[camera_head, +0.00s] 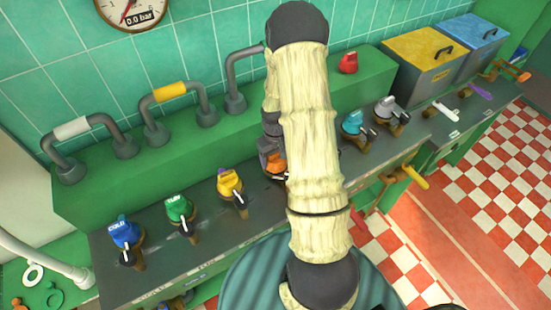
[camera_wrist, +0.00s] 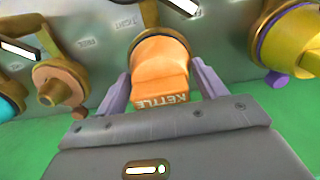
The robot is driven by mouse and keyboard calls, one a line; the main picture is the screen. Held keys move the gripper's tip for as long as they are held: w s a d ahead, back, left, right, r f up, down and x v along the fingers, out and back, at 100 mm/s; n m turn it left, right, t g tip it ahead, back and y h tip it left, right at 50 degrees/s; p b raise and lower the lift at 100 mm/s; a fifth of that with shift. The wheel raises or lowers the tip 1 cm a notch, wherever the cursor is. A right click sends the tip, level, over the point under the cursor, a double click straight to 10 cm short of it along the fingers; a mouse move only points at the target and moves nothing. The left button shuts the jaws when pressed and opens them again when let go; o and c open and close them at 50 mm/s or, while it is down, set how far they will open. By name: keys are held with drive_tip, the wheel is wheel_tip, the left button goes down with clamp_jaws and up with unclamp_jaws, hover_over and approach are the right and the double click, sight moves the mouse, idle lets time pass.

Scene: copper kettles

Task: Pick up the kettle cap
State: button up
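The kettle cap (camera_wrist: 160,72) is orange with white KETTLE lettering and sits on a brass fitting on the grey panel. In the head view, the orange kettle cap (camera_head: 274,165) shows beside my arm, partly covered by it. My gripper (camera_wrist: 161,82) has its two purple fingers on either side of the cap. A narrow gap shows between each finger and the cap, so the gripper looks open around it. The fingers are mostly hidden behind my arm in the head view.
Blue (camera_head: 125,232), green (camera_head: 179,208) and yellow (camera_head: 230,183) caps stand left of it on the same counter. A teal cap (camera_head: 353,123) and grey cap (camera_head: 386,107) stand right. A red cap (camera_head: 348,62) sits on the green ledge behind.

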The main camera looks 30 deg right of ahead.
wheel_tip(320, 180, up, 10)
drive_tip(key=shift+r+b, duration=0.1)
drive_tip(key=shift+b, duration=0.6)
drive_tip(key=shift+d, duration=0.1)
idle(0.6)
